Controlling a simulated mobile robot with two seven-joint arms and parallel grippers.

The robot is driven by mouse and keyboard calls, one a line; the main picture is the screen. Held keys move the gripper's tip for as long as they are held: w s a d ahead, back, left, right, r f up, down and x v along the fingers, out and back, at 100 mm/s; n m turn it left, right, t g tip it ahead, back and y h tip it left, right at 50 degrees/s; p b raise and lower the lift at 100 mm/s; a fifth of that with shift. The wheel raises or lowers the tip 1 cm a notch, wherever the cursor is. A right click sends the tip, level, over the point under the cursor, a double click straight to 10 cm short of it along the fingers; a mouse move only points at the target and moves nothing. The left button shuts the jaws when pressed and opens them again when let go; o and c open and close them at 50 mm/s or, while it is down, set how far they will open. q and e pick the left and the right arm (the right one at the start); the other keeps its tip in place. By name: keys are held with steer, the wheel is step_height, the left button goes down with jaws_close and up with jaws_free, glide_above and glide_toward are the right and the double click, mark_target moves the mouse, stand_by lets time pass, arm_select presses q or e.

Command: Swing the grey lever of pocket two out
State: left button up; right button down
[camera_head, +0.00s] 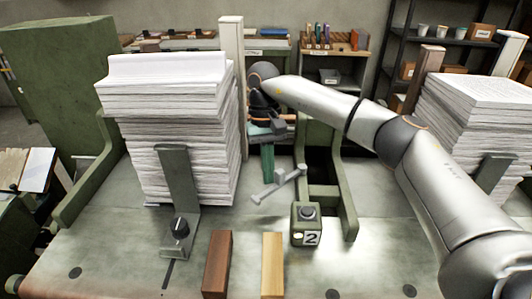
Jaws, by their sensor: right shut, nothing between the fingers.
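The grey lever (277,186) lies slantwise at the left front of pocket two, with a small upright end at its right. Pocket two (345,190) is a green-walled slot with a dark opening and no paper stack seen in it. A green box (306,228) with a dark round button, a lit lamp and the label 2 stands at its front. My right gripper (268,174) reaches in from the right and points down just behind the lever. It is shut and empty. I cannot tell whether it touches the lever. My left gripper is not in view.
A tall paper stack (165,110) stands close to the left of my right gripper, held by a grey bracket (176,185) with a black knob. Another stack (470,115) stands at the right. Brown (218,262) and tan (272,264) bars lie in front.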

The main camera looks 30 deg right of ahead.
steer(key=shift+s, duration=0.2)
steer(key=shift+w+r, duration=0.15)
steer(key=shift+r, duration=0.15)
steer(key=p+v, duration=0.2)
steer(key=v, duration=1)
steer(key=shift+w, duration=0.15)
steer(key=shift+f, duration=0.1)
